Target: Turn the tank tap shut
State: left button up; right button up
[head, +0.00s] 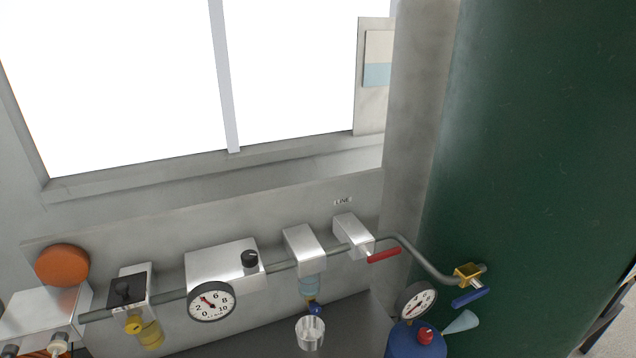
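A brass tap (467,272) with a blue lever (470,297) sits at the right end of the grey pipe, against the large dark green surface (530,150). The blue lever points down and to the left, at an angle to the pipe. I take this for the tank tap, but no label on it shows. A second valve (352,236) with a red lever (384,255) sits further left under a "LINE" label (343,202). Neither of my grippers shows in the head view.
A blue vessel (416,343) with a gauge (417,301), red knob and pale cone stands just left of and below the brass tap. A metal cup (310,333) stands under a filter bowl (311,287). A regulator (222,268) with a gauge is further left.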

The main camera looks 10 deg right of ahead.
aim_at(424, 335)
jog(key=z, duration=1)
